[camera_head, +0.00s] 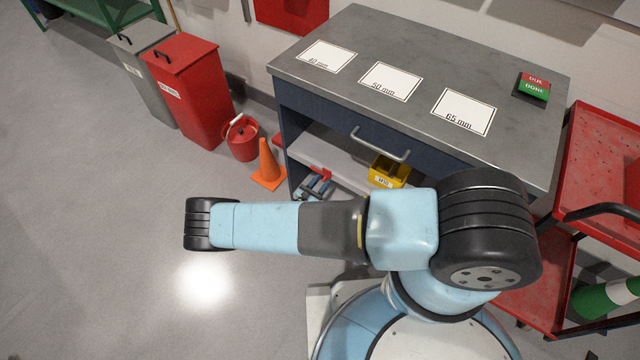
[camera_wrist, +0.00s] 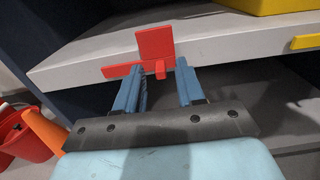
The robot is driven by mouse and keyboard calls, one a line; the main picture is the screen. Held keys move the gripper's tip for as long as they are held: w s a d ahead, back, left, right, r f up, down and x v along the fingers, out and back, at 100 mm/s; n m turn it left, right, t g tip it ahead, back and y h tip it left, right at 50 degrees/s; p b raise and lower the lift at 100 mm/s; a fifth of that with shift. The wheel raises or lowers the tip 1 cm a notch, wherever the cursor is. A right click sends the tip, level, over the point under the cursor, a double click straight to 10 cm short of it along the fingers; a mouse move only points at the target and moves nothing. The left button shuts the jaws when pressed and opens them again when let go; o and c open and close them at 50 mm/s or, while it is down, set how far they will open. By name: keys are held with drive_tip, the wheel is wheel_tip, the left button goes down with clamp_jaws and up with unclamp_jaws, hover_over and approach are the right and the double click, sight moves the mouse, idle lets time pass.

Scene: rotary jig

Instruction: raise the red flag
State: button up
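A red flag (camera_wrist: 155,43) shows in the wrist view as an upright square plate with a red crossbar (camera_wrist: 117,71) below it, at the front edge of a light grey shelf under the bench. My gripper (camera_wrist: 164,74) has its two blue fingers apart, pointing at the crossbar. A small red part shows between the fingertips. I cannot tell whether the fingers touch it.
A yellow bin (camera_head: 389,171) sits on the shelf, right of my gripper. An orange cone (camera_head: 267,165), a red bucket (camera_head: 242,138) and a red waste bin (camera_head: 188,95) stand to the left. A red cart (camera_head: 600,160) is at the right. The floor at front left is clear.

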clamp_jaws()
idle(0.3)
idle(0.4)
